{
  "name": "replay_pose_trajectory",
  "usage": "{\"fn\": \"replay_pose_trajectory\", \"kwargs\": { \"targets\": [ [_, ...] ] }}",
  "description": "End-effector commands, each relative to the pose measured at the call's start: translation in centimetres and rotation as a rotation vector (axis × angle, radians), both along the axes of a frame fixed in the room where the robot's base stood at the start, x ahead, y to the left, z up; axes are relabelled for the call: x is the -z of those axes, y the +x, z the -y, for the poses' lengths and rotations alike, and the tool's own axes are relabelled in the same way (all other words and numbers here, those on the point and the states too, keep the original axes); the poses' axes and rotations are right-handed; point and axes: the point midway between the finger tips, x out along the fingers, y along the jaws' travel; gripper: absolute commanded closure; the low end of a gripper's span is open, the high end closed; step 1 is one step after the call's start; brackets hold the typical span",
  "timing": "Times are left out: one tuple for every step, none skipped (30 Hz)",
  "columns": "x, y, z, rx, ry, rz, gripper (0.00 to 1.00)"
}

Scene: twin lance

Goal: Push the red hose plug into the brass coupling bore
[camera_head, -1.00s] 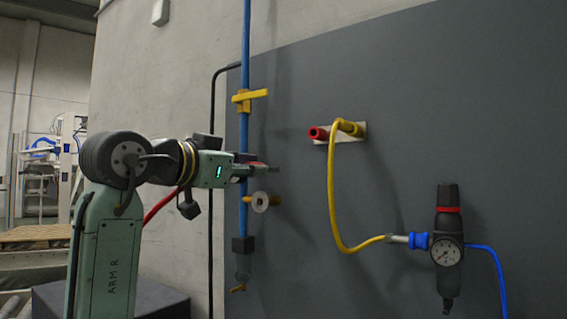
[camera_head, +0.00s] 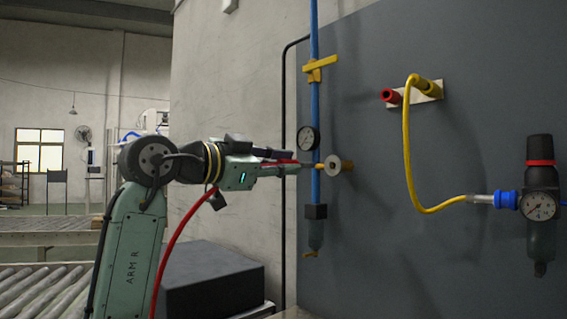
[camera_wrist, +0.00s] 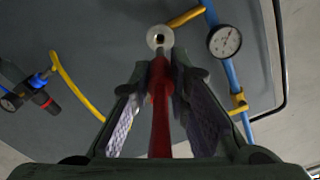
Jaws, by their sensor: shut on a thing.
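The red hose plug sits between the fingers of my gripper (camera_wrist: 160,100), which is shut on it. In the wrist view the red hose (camera_wrist: 160,128) runs back from the plug toward the wrist. The brass coupling (camera_wrist: 160,37) shows as a pale ring with a dark bore, just beyond the plug tip. In the head view the coupling (camera_head: 342,166) stands off the blue pipe, with my gripper (camera_head: 298,168) to its left at about the same height. The plug tip appears close to the bore. I cannot tell whether it touches or has entered.
A pressure gauge (camera_head: 308,139) and a yellow valve handle (camera_head: 320,66) sit on the blue pipe (camera_head: 315,105). A red fitting (camera_head: 390,96), a yellow hose (camera_head: 406,150) and a regulator (camera_head: 541,190) are on the dark panel to the right. A dark block (camera_head: 212,282) stands below the arm.

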Motion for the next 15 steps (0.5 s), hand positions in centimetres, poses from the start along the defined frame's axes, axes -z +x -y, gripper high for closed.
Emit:
{"fn": "replay_pose_trajectory", "kwargs": {
  "targets": [
    [-0.2,0.2,0.2,0.002,-0.001,-0.002,1.00],
    [-0.2,0.3,0.4,0.002,-0.001,-0.002,1.00],
    [-0.2,0.6,0.6,0.002,-0.001,-0.002,1.00],
    [-0.2,0.8,0.8,0.002,-0.001,-0.002,1.00],
    [-0.2,1.0,1.0,0.003,-0.002,-0.001,1.00],
    [-0.3,1.3,1.3,0.002,-0.002,-0.001,1.00],
    [-0.3,1.5,1.5,0.002,-0.002,0.001,1.00],
    [-0.3,1.7,1.7,0.002,-0.003,0.000,1.00],
    [-0.3,2.0,2.0,0.002,-0.002,0.000,1.00],
    [-0.2,2.2,2.3,0.002,-0.002,0.000,1.00],
    [-0.3,2.4,2.4,0.002,-0.002,-0.001,1.00],
    [-0.2,2.7,2.7,0.003,-0.002,-0.001,1.00],
    [-0.2,2.9,2.8,0.003,-0.002,-0.001,1.00],
    [-0.2,3.0,3.0,0.002,-0.002,-0.001,1.00],
    [-0.2,3.2,3.2,0.001,-0.002,-0.001,1.00]
  ]
}}
